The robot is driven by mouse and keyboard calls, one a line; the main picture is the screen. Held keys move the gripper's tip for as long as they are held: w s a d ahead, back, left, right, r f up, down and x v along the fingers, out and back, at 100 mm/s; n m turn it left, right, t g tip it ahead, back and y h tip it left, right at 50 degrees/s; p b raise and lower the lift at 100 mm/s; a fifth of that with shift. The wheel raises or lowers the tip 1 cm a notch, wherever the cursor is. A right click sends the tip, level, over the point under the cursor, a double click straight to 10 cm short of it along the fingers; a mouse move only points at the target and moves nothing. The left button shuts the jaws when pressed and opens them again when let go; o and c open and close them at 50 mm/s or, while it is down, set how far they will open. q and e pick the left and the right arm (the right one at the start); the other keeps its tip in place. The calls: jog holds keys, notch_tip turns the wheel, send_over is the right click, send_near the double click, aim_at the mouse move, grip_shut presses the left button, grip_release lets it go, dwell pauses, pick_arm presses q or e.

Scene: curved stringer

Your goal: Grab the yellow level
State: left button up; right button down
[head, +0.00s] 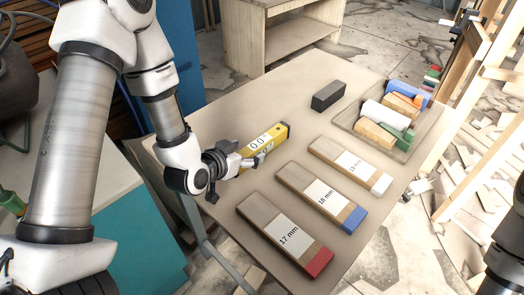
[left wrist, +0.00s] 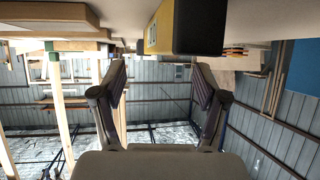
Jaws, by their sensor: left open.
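The yellow level (head: 273,136), with a white display reading 0.0 and dark ends, lies on the table. My left gripper (head: 258,160) is open at its near side, its fingers close to it; the head view does not show clearly whether they touch. In the left wrist view, which looks upside down, the level (left wrist: 180,25) shows its dark end and yellow side at the top, against the table. The open fingers of the left gripper (left wrist: 158,75) are apart with nothing between them. My right gripper's fingers are not visible.
Three labelled wooden blocks with red (head: 318,262), blue (head: 353,219) and white (head: 381,184) ends lie right of the level. A dark block (head: 328,96) lies behind. A clear tray (head: 398,152) of coloured blocks stands at the right back. Bare tabletop surrounds the dark block.

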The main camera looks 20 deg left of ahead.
aim_at(258, 144)
pick_arm(q)
jog(key=x, duration=0.2)
jog(key=p+x, duration=0.1)
jog(key=x, duration=0.1)
jog(key=r+p+x, duration=0.1)
jog(key=x, duration=0.1)
jog(key=shift+w+a+f, duration=0.1)
jog(key=shift+w+a, duration=0.1)
jog(key=shift+w, duration=0.15)
jog(key=shift+w+f, duration=0.25)
jog(key=shift+w, duration=0.1)
jog(key=shift+s, duration=0.1)
grip_shut()
